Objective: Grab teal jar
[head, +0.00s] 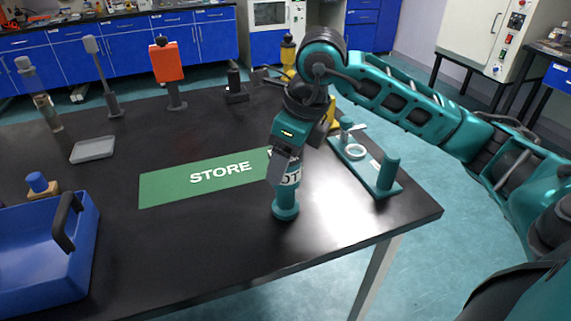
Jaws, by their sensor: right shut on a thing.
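The teal jar (286,211) has a white label with dark letters, partly hidden by my right gripper. It is upright at the right part of the black table, just in front of the green STORE mat's right end. My right gripper (282,168) comes down from above and is shut on the jar's upper part. I cannot tell whether the jar's base touches the table. My left gripper is not in view.
The green STORE mat (195,184) lies bare mid-table. A teal rack with posts (378,174) stands to the right, near the table edge. A blue crate (45,255) is at the left front. A grey tray (93,149) and several stands are farther back.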

